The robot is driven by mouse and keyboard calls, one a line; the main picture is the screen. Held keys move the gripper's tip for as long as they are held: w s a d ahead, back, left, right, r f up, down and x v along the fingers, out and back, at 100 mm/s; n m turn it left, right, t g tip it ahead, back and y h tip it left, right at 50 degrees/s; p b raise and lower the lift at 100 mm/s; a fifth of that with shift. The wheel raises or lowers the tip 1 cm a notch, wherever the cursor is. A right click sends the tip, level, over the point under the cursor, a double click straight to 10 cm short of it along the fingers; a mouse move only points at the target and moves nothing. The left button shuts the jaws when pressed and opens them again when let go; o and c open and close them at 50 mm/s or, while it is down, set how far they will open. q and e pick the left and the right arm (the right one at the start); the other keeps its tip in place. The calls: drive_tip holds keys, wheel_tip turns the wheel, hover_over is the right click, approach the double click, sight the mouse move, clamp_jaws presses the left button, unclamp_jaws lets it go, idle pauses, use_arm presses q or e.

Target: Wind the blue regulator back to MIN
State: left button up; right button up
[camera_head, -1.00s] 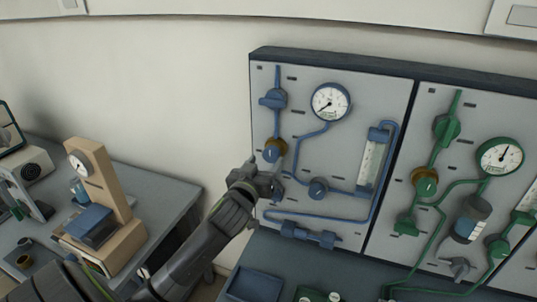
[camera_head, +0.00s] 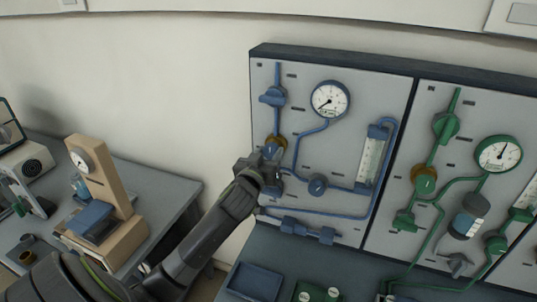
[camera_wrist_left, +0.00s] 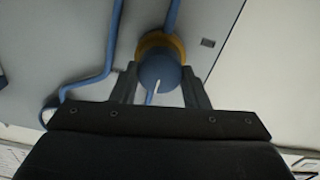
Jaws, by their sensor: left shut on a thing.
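The blue regulator knob (camera_head: 269,150) sits on a brass collar on the left panel; my gripper partly hides it in the head view. In the left wrist view the knob (camera_wrist_left: 160,70) shows a white pointer line directed down and slightly left, with its brass collar behind it. My left gripper (camera_head: 270,163) is at the knob. In the left wrist view its fingers (camera_wrist_left: 160,80) stand on either side of the knob, shut on it. The MIN mark cannot be made out. The blue gauge (camera_head: 330,99) has its needle toward the lower left. My right gripper is out of view.
A blue valve (camera_head: 273,96) is above the regulator and another blue knob (camera_head: 318,184) is to its right. Blue pipes run close by. The green panel (camera_head: 470,110) stands to the right. A blue tray (camera_head: 255,282) lies on the bench below.

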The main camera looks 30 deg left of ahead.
use_arm(q)
drive_tip(key=shift+n, duration=0.3)
drive_tip(key=n, duration=0.4)
drive_tip(key=shift+b, duration=0.4)
drive_tip(key=n, duration=0.4)
drive_tip(key=shift+a+f+n+b, duration=0.1)
drive_tip(key=shift+n+b, duration=0.2)
drive_tip(key=shift+n, duration=0.1)
drive_tip(key=n, duration=0.4)
drive_tip(key=shift+n+b, duration=0.3)
drive_tip(key=n, duration=0.4)
drive_tip(key=shift+f, duration=0.1)
drive_tip(key=shift+n, duration=0.3)
drive_tip(key=o, duration=1)
drive_tip(key=shift+b, duration=0.3)
